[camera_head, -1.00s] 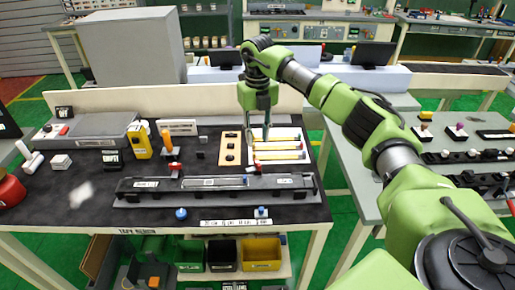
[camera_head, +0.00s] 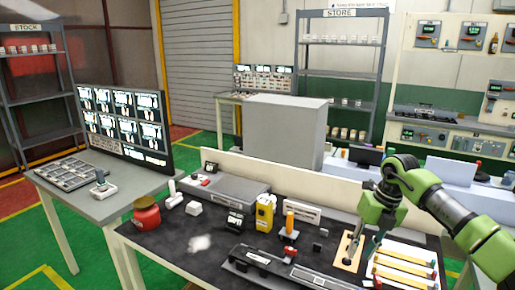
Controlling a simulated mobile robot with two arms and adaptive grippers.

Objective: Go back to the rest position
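My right gripper (camera_head: 366,246) hangs fingers down over the right part of the black-topped bench (camera_head: 165,240). Its fingers are apart with nothing seen between them. It is above the wooden board (camera_head: 343,262) and the left edge of the white tray with yellow and orange strips (camera_head: 405,277). Whether the fingertips touch anything cannot be told. My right arm comes in from the right. My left gripper is not in view. The long black fixture (camera_head: 268,262) lies along the front of the bench.
A red jar (camera_head: 146,215), a yellow device (camera_head: 265,214) and an orange-topped tool (camera_head: 290,225) stand on the bench. A low cream panel (camera_head: 300,182) runs behind it. At left, a grey table (camera_head: 120,205) carries a monitor panel (camera_head: 125,125) and a tray (camera_head: 72,174).

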